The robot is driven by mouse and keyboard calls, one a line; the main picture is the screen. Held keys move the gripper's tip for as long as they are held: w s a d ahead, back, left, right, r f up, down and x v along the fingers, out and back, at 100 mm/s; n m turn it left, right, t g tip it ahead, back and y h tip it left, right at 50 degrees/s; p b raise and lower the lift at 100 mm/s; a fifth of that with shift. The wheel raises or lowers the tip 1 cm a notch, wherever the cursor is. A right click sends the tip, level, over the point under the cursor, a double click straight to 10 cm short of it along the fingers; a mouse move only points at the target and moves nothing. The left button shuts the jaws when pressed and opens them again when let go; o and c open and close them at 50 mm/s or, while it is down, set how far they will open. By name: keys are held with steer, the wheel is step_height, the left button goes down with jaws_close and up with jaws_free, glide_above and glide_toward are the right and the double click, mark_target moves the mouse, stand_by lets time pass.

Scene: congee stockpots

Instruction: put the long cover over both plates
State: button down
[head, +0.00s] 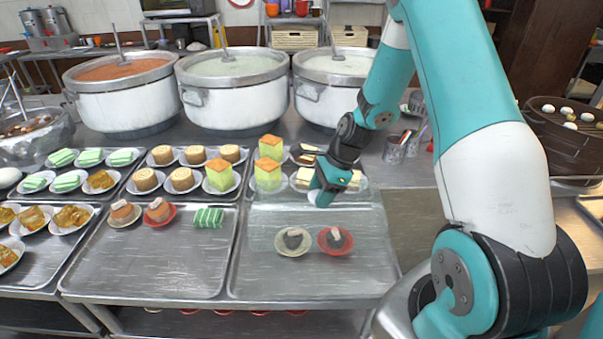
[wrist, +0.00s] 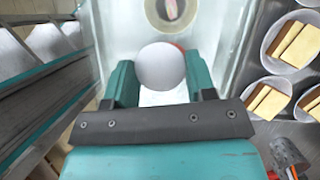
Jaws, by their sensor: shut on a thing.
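The long cover (head: 268,222) is a clear, faintly greenish box with a white round knob (wrist: 161,66). My gripper (head: 318,195) is shut on the knob, and its two fingers (wrist: 160,85) stand either side of it in the wrist view. A cream plate (head: 283,248) and a red plate (head: 346,250), each with a dark pastry, sit side by side on the right front tray. In the head view the cover's outline overlaps both plates. I cannot tell whether its bottom edge touches the tray. In the wrist view the cream plate (wrist: 172,12) shows through the cover.
Plates of cakes (head: 220,176) fill the back trays, close behind the cover. The left front tray (head: 150,265) holds two plated pastries and a green striped block (head: 208,217). Three big pots (head: 232,95) stand behind. The right tray's front strip (head: 310,285) is bare.

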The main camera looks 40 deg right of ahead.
steer(key=shift+w+d+f, duration=0.1)
steer(key=shift+w, duration=0.3)
step_height(320, 180, down, 9)
steer(key=b, duration=0.7)
steer(key=shift+b, duration=0.35)
steer(key=shift+f, duration=0.1)
steer(key=shift+c, duration=1.9)
jaws_free()
steer(key=shift+s, duration=0.1)
step_height(320, 180, up, 7)
steer(key=p, duration=0.6)
steer(key=shift+p, duration=0.35)
